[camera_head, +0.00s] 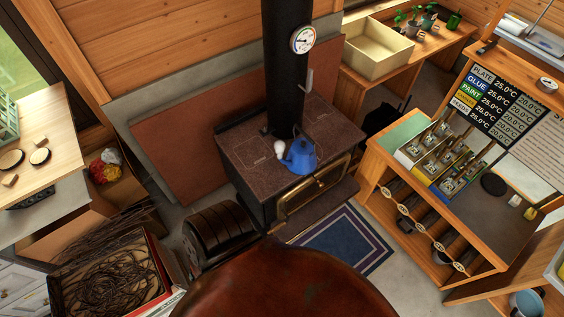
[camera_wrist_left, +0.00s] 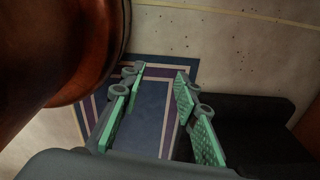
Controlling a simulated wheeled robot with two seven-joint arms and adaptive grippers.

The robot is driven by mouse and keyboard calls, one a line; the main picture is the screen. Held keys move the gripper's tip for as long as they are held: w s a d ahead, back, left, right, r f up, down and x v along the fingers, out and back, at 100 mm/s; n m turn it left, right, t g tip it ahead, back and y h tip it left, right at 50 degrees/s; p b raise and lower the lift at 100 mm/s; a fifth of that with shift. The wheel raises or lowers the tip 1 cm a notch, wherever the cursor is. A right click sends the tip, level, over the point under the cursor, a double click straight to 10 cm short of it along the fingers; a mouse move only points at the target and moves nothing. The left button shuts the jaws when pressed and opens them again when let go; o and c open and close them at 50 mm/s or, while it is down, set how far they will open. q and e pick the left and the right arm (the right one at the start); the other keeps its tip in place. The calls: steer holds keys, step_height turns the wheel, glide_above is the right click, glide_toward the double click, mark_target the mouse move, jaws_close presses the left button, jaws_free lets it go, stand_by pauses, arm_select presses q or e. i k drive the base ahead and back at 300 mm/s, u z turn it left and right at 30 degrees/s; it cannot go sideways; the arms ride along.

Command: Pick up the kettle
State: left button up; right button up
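The blue kettle (camera_head: 300,158) stands upright on the dark stove top (camera_head: 243,150), in front of the black stovepipe (camera_head: 287,80). A small white rounded thing (camera_head: 279,148) shows just left of it. My left gripper (camera_wrist_left: 158,92) shows in the left wrist view, with its green-padded fingers apart and nothing between them. It points down towards the blue striped rug and is away from the kettle, which is not in that view. Neither gripper shows in the head view.
The stove has a brass front rail (camera_head: 315,184). The blue rug (camera_head: 345,240) lies on the floor before it. A wooden workbench (camera_head: 385,158) stands to the right. A dark ribbed cylinder (camera_head: 215,235) and a box of twigs (camera_head: 110,275) stand left of the stove.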

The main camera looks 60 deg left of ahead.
mark_target(298, 164)
steer(key=u, duration=1.3)
